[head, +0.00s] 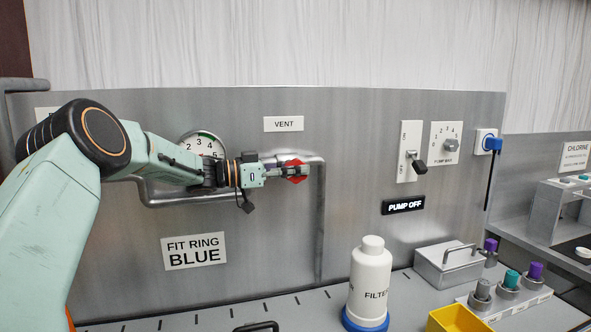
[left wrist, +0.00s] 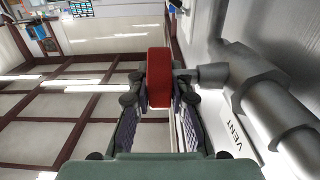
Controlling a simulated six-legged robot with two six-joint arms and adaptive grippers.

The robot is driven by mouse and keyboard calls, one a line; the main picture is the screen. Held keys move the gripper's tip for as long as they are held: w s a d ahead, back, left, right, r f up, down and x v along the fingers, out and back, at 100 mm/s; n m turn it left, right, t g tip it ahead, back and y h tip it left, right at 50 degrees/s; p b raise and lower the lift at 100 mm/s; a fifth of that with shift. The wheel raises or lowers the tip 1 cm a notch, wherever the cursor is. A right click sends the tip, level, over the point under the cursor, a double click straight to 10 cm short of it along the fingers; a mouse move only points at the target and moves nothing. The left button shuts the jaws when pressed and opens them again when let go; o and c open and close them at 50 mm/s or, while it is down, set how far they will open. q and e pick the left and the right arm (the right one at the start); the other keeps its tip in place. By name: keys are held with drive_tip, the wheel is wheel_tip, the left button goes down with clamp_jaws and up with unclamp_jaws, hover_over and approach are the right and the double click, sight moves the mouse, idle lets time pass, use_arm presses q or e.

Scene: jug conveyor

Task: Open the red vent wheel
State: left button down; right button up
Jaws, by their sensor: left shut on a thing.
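The red vent wheel (head: 294,171) sits on a grey pipe on the metal panel, below the VENT label (head: 284,124). My left gripper (head: 290,171) reaches it from the left and covers part of it. In the left wrist view the red wheel (left wrist: 159,77) stands between the two fingers of my left gripper (left wrist: 159,100), which are shut on it. The wheel's stem joins the grey pipe (left wrist: 262,90) at the right of that view. How far the wheel is turned cannot be told. My right gripper is not in view.
A gauge (head: 203,145) is partly behind my left arm. A white filter bottle (head: 370,280) with a blue ring stands on the counter. A pump switch (head: 411,155), a PUMP OFF sign (head: 403,205), a yellow bin (head: 457,318) and a metal box (head: 449,263) are to the right.

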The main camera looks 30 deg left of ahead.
use_arm(q)
drive_tip(key=shift+t+h, duration=0.3)
drive_tip(key=shift+t, duration=0.4)
drive_tip(key=c, duration=1.7)
unclamp_jaws()
drive_tip(key=shift+o, duration=0.9)
drive_tip(key=shift+d, duration=0.1)
